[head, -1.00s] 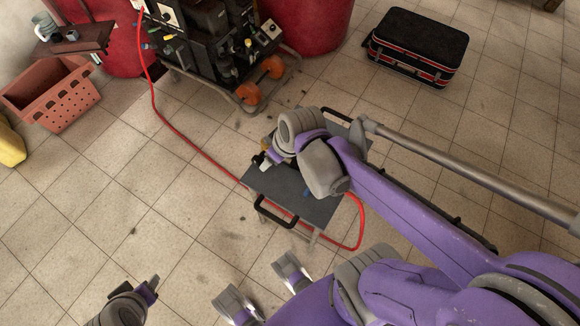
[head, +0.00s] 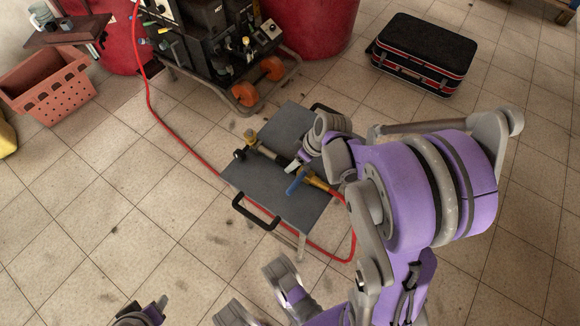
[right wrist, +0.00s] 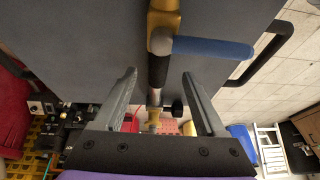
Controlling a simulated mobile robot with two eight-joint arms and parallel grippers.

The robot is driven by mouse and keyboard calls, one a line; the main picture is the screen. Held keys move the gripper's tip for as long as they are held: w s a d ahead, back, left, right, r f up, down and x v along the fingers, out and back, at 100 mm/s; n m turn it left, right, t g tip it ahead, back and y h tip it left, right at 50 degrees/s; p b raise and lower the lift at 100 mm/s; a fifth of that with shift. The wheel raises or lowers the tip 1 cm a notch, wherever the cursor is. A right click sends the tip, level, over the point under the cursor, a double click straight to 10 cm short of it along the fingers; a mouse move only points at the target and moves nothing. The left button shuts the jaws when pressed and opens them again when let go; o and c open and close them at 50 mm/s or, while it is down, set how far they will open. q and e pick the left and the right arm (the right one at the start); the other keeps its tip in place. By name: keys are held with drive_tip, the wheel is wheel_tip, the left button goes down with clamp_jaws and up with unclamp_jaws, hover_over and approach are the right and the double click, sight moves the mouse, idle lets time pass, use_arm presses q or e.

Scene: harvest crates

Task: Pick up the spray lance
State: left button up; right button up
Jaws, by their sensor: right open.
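The spray lance (head: 266,151) lies on a grey cart top, with brass-coloured fittings, a dark grip part and a blue handle (head: 296,185). A red hose meets its near right end. My right gripper (head: 293,164) is over the cart top, close above the lance; its arm hides part of the cart's right side. In the right wrist view my right gripper (right wrist: 159,76) is open, and the lance's shaft (right wrist: 158,72) shows between its two fingers, with the blue handle (right wrist: 212,47) beyond the fingertips. Contact cannot be told.
The cart (head: 262,186) has black handles at both ends. The red hose (head: 172,133) runs over the tiles to a black machine (head: 215,45). A black-and-red case (head: 421,50) lies at the back right, and an orange basket (head: 52,88) stands left.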

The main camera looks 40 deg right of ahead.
sight(282, 161)
drive_tip(key=b+x, duration=0.1)
drive_tip(key=x, duration=0.3)
drive_tip(key=shift+d+f+b, duration=0.1)
drive_tip(key=shift+f+b, duration=0.3)
drive_tip(key=shift+r, duration=0.1)
drive_tip(key=shift+c, duration=0.7)
clamp_jaws()
